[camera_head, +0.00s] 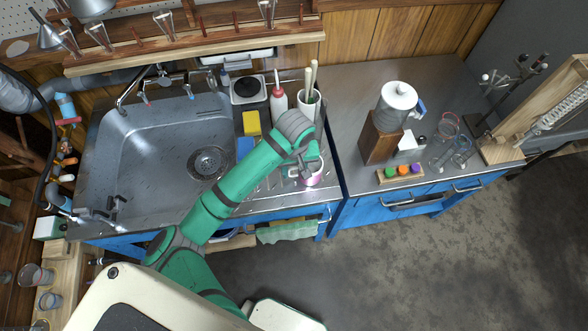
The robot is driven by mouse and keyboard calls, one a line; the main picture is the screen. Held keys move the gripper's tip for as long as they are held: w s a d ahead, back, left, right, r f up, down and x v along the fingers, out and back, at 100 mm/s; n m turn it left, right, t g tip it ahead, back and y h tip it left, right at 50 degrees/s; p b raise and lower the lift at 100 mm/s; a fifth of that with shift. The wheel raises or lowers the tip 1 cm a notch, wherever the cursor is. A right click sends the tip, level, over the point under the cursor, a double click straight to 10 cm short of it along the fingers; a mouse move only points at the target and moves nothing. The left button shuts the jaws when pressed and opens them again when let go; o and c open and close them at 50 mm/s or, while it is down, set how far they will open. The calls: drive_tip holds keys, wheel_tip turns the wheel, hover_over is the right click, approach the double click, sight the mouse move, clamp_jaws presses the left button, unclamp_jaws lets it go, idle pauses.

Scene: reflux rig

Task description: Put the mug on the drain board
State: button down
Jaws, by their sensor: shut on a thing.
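My gripper (306,169) is at the end of my green arm, pointing down over the right end of the sink unit. It is shut on a small pink and white mug (314,180), near the front edge of the steel top. The arm partly hides the mug. I cannot tell whether the mug touches the surface below. The drain board (272,184) appears to be the ridged steel area right of the basin. My forearm covers much of it.
The sink basin (150,150) is to the left. A yellow sponge (251,123), a red-tipped white bottle (279,104) and a white holder with sticks (311,104) stand behind my arm. The right counter (350,75) holds a wooden block (380,138), colored caps (402,170) and glassware.

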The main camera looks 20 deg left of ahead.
drive_tip(key=shift+f, duration=0.1)
drive_tip(key=c, duration=1.2)
unclamp_jaws()
wheel_tip(320, 180, up, 12)
drive_tip(key=shift+s+d, duration=0.2)
drive_tip(key=shift+d, duration=0.1)
drive_tip(key=shift+s+a, duration=0.1)
drive_tip(key=shift+s, duration=0.05)
